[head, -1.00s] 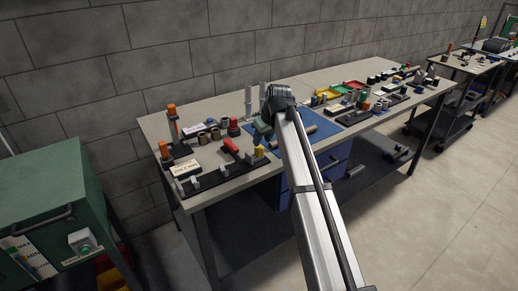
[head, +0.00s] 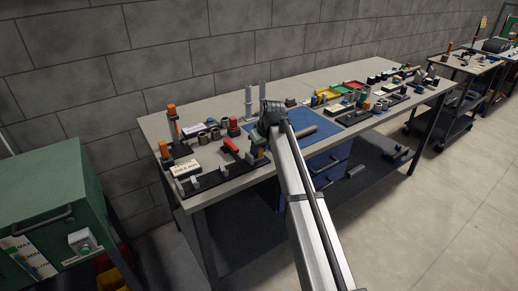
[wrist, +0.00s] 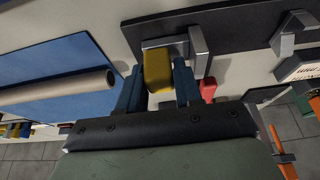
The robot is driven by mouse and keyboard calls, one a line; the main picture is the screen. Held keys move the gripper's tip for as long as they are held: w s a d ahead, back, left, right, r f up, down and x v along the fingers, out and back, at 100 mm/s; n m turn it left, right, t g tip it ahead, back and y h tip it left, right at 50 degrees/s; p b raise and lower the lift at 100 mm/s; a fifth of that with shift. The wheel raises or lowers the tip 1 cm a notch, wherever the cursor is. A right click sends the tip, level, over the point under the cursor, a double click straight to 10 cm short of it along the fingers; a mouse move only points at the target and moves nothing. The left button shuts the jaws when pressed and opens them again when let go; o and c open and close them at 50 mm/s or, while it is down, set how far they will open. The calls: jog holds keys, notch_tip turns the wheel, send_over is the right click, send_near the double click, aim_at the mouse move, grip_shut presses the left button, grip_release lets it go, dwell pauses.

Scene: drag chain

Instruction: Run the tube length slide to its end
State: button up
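A yellow block (wrist: 158,72) stands at a grey metal bracket (wrist: 196,42) on the edge of a black base plate (wrist: 240,28). It looks like the slide's handle, but no label confirms this. In the head view the block is mostly hidden by my gripper (head: 262,144), at the right end of the black plate (head: 220,176). In the wrist view my gripper's two blue fingers (wrist: 160,86) are on either side of the yellow block, very close to it. Whether they press on it is not clear. A tan tube (wrist: 62,90) lies on a blue mat.
The blue mat (head: 312,119) lies right of the black plate. A red part (head: 230,146) stands behind my gripper's left side, and shows close to the right finger (wrist: 208,88). Two grey uprights (head: 248,100) stand behind. Several small parts crowd the bench's left end.

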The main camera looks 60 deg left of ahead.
grip_shut()
jog(key=shift+w, duration=0.15)
jog(key=shift+w, duration=0.7)
jog(key=shift+o, duration=1.3)
grip_release()
jog(key=shift+w, duration=0.1)
jog(key=shift+r, duration=0.15)
jog(key=v, duration=1.3)
jog(key=shift+d+r, duration=0.2)
